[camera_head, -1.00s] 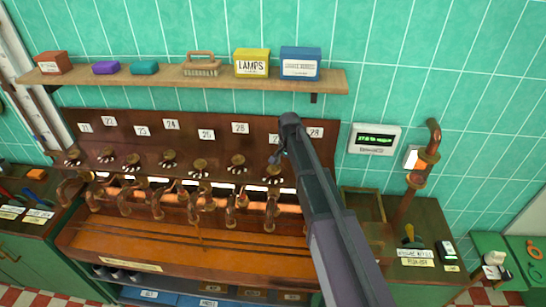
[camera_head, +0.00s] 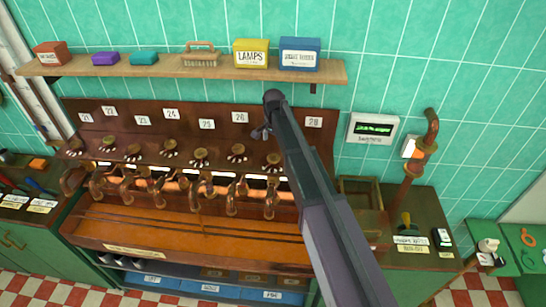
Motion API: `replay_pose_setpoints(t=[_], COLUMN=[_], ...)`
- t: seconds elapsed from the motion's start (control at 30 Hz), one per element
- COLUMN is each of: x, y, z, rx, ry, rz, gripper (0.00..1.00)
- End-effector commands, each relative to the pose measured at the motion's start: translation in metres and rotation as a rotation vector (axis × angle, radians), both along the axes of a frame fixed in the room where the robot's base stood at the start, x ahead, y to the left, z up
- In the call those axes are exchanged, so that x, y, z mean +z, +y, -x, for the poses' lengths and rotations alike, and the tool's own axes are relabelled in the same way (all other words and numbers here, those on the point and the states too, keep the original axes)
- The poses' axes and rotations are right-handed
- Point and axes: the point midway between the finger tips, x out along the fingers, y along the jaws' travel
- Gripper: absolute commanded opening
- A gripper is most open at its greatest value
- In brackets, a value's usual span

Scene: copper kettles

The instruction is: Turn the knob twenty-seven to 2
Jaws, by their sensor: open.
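A dark wooden panel (camera_head: 190,131) carries a row of numbered white labels and bronze knobs with white marks below them. By the label order, knob twenty-seven (camera_head: 273,160) is the rightmost knob in plain sight. Its label is hidden behind my arm. My gripper (camera_head: 261,133) hangs in front of the panel, up and slightly left of that knob, and appears apart from it. It is open, small and dark, with nothing seen in it. My arm covers the panel to the knob's right. The knob's setting is too small to read.
Copper pipes (camera_head: 197,188) run below the knobs, above a wooden counter (camera_head: 180,229). A shelf (camera_head: 120,70) with boxes and a brush is above. A lit display (camera_head: 373,129) and an upright copper pipe (camera_head: 427,135) stand at right.

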Motion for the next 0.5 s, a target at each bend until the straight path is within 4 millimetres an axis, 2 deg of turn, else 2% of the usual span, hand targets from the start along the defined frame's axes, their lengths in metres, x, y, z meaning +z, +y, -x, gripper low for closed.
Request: replay_pose_setpoints(t=[0.5], x=[-0.039], y=[0.001], z=[0.000], rx=[0.001], ry=[0.000], rz=[0.000], gripper=[1.00])
